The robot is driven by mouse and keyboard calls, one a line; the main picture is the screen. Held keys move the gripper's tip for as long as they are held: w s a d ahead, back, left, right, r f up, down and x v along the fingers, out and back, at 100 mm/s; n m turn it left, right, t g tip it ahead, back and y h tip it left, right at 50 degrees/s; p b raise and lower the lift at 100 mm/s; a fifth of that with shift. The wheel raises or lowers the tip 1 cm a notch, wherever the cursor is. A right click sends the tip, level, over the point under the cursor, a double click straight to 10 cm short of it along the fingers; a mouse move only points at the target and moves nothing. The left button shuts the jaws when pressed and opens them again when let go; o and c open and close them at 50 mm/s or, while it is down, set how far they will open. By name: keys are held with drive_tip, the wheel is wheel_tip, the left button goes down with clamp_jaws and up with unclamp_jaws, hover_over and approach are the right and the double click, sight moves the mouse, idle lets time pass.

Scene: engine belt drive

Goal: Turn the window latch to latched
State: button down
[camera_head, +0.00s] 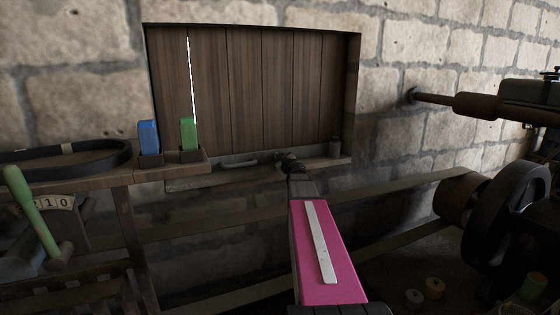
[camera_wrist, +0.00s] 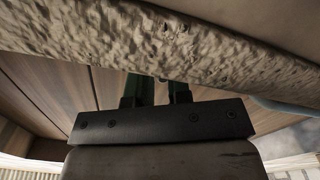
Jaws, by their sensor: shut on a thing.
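The window is a dark wooden shutter (camera_head: 270,90) set in the stone wall. My gripper (camera_head: 289,160) is at the window's lower edge, right of the shutter's middle. It is shut on a small part there that I take to be the window latch. My gripper and wrist hide most of that part, so its angle cannot be read. In the wrist view, the dark green fingers (camera_wrist: 160,90) stand a little apart, and their tips are hidden behind a rough pale stone edge (camera_wrist: 170,45).
A grey curved bar (camera_head: 238,162) lies on the sill left of my gripper. A small dark cylinder (camera_head: 335,148) stands on the sill to the right. A blue block (camera_head: 149,137) and a green block (camera_head: 188,133) stand on the left shelf. Machinery with a wheel (camera_head: 500,220) fills the right.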

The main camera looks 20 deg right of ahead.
drive_tip(key=n, duration=1.2)
drive_tip(key=shift+n, duration=0.3)
drive_tip(key=shift+f, duration=0.1)
idle(0.3)
drive_tip(key=c, duration=1.1)
unclamp_jaws()
drive_tip(key=shift+o, duration=0.2)
drive_tip(key=s, duration=1)
drive_tip(key=shift+s+d, duration=0.15)
drive_tip(key=shift+s, duration=0.2)
